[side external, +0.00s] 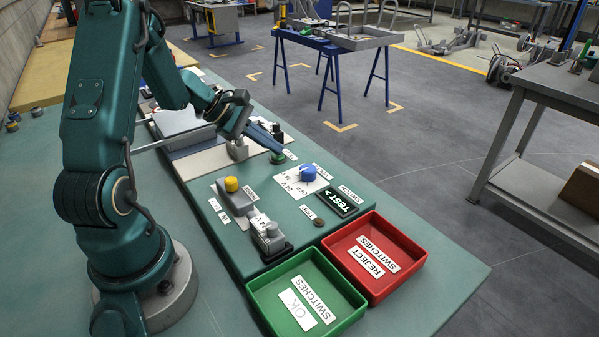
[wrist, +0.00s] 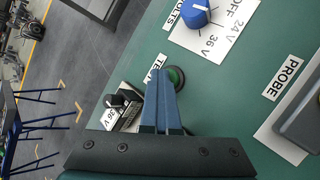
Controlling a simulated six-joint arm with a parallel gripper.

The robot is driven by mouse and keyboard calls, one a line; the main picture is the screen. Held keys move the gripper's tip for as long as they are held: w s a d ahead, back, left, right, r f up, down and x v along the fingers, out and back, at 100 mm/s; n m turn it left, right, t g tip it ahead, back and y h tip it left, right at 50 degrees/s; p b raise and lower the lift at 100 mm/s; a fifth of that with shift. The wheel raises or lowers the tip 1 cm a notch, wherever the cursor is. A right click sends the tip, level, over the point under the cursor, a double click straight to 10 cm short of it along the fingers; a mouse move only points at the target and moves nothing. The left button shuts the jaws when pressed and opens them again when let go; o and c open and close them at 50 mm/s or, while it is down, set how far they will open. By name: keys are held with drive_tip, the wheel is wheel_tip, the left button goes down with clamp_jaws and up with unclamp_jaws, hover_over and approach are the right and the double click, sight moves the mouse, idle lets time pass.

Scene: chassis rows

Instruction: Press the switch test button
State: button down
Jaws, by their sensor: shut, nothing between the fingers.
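The green button (wrist: 178,77) sits in a dark ring on the green bench panel, beside a label partly covered by my fingers that starts with "TE". In the side view this button (side external: 277,158) lies just under my fingertips. My gripper (side external: 279,148) is shut and empty, its blue fingers slanting down to the button. In the wrist view my gripper (wrist: 159,72) has its fingers side by side, with the tips over the button's left edge. They hide part of it. I cannot tell whether the tips touch it.
A blue voltage knob (side external: 308,173) stands nearby. A yellow button (side external: 231,184), a grey fixture (side external: 268,236) and a dark "TEST>" display (side external: 343,203) are towards the front. A grey block (wrist: 308,115) is right in the wrist view.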

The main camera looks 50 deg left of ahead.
sight(272, 156)
drive_tip(key=shift+r, duration=3.25)
drive_tip(key=s+d+r+m+g+h, duration=0.1)
drive_tip(key=d+r+m, duration=0.35)
drive_tip(key=d, duration=0.45)
drive_tip(key=s+d+r+m+g, duration=0.1)
drive_tip(key=d+r+m, duration=0.4)
drive_tip(key=d, duration=0.4)
drive_tip(key=s+d+f+m+y, duration=0.1)
drive_tip(key=s+d+m, duration=0.4)
drive_tip(key=s+m, duration=0.3)
drive_tip(key=s+a+f+m+y, duration=0.3)
drive_tip(key=s+m, duration=0.1)
drive_tip(key=s, duration=0.2)
drive_tip(key=shift+a+f+m+g+y, duration=0.35)
drive_tip(key=shift+f+g+y, duration=0.05)
